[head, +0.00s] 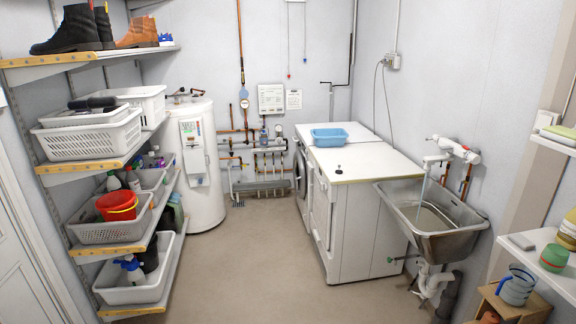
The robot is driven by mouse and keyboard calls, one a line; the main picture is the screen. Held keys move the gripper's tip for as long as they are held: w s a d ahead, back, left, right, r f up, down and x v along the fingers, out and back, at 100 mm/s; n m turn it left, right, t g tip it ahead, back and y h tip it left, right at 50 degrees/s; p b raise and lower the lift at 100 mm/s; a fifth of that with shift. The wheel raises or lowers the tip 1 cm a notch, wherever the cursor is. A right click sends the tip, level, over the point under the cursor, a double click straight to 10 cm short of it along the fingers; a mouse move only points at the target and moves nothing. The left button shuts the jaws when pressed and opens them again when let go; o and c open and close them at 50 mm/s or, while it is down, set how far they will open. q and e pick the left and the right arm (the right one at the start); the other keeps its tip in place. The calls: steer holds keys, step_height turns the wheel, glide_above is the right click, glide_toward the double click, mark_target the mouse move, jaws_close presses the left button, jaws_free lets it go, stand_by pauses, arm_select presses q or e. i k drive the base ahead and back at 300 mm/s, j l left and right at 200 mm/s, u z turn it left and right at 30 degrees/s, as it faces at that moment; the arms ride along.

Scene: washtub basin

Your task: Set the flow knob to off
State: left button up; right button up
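A white tap (455,149) is mounted on the right wall above the grey metal washtub basin (438,244). Its spout points left over the basin, and a thin pale streak, which looks like running water, drops from it into the basin. White knob-like ends show at both ends of the tap body, but they are too small to tell which is the flow knob or how it is turned. Neither of my grippers is in view.
A white worktop (365,165) with a blue tub (329,137) stands left of the basin. Shelves with baskets (92,136) line the left wall. A small wooden stand (508,308) and a wall shelf (535,262) are at front right. The middle floor (265,265) is clear.

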mark_target(434, 137)
steer(key=i+z, duration=0.2)
steer(key=i, duration=0.3)
steer(key=i+z, duration=0.15)
steer(key=i, duration=0.35)
steer(key=i+j+z, duration=0.2)
steer(key=i, duration=0.3)
steer(key=i+j+z, duration=0.2)
steer(key=i, duration=0.25)
steer(key=i+j+z, duration=0.15)
steer(key=i, duration=0.35)
